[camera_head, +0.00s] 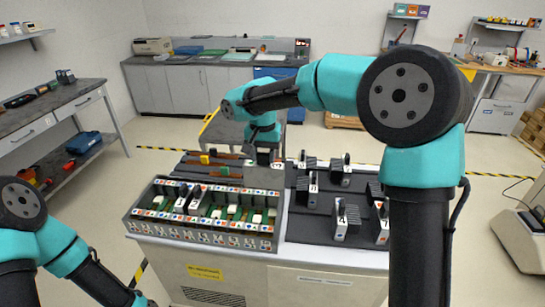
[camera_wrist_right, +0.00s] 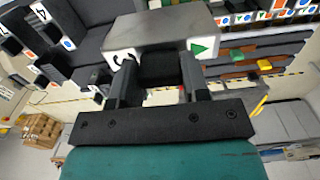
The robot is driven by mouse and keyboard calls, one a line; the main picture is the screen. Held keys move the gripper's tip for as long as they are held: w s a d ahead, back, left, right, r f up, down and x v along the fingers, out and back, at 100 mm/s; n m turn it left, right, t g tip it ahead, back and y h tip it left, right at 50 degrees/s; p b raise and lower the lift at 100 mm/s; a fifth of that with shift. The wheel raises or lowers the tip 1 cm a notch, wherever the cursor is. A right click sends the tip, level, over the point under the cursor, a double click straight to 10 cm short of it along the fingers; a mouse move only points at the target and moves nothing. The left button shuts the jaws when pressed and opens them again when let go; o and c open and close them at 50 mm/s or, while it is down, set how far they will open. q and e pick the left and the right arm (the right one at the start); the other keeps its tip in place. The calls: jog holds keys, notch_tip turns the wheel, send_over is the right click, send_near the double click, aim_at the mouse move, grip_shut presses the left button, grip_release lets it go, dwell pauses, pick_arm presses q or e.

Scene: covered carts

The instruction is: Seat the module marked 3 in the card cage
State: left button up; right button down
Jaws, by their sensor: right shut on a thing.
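My right gripper (camera_head: 264,150) is shut on a grey module (camera_head: 264,176), held upright above the back right part of the card cage (camera_head: 133,222). In the right wrist view, my right gripper (camera_wrist_right: 160,80) grips the module (camera_wrist_right: 165,28) from its handle side. That face carries a green triangle and a dark mark partly hidden by a finger, so I cannot read its number for sure. The cage holds green boards and some white modules (camera_head: 193,200), with rows of coloured symbol labels along its front. My left gripper is out of view below the bottom edge.
A dark mat (camera_head: 300,225) right of the cage carries several upright modules, one marked 4 (camera_head: 341,222). Both sit on a cart (camera_head: 250,275). Strips with a yellow block (camera_head: 205,159) lie behind the cage. A side bench (camera_head: 50,120) stands at the left.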

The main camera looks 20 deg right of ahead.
jog(key=w+a+m, duration=0.4)
jog(key=a+m, duration=0.4)
jog(key=m, duration=0.1)
jog(key=w+a+f+m, duration=0.1)
jog(key=w+a+m, duration=0.3)
jog(key=a+m, duration=0.4)
jog(key=shift+w+a+f+m, duration=0.2)
jog(key=shift+a+f+m, duration=0.05)
jog(key=shift+a+m, duration=0.15)
jog(key=shift+f, duration=0.1)
notch_tip(320, 180, down, 15)
dwell(2.1)
dwell(0.6)
jog(key=c, duration=0.5)
grip_release()
